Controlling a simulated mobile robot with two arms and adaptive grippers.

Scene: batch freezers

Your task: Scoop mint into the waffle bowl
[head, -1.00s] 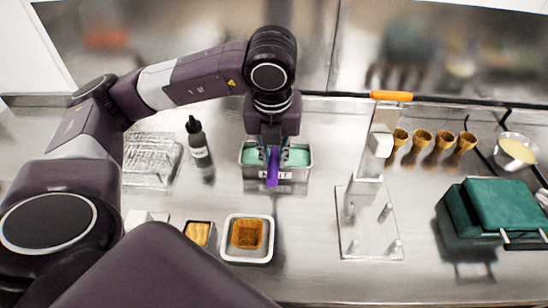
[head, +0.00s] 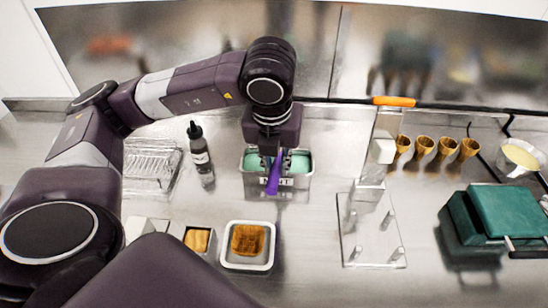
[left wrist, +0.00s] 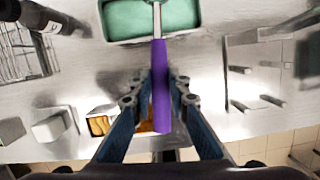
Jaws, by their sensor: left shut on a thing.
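My left gripper (head: 272,163) is shut on the purple handle of the scoop (head: 274,178), above the front of the mint tub. The purple handle also shows between the fingers in the left wrist view (left wrist: 161,85), with its metal shaft reaching over the tub. The mint (head: 298,162) is pale green and fills a steel tub (head: 290,182); it also shows in the left wrist view (left wrist: 180,15). The scoop's head is hidden. The waffle bowl (head: 247,240) sits in a white square dish (head: 246,261) in front of the tub. My right gripper is not in view.
A dark bottle (head: 201,155) and a wire rack (head: 150,165) stand left of the tub. A clear stand (head: 372,230), several cones (head: 445,150), a green waffle iron (head: 500,215) and a batter bowl (head: 520,157) are on the right. Small containers (head: 198,240) sit beside the dish.

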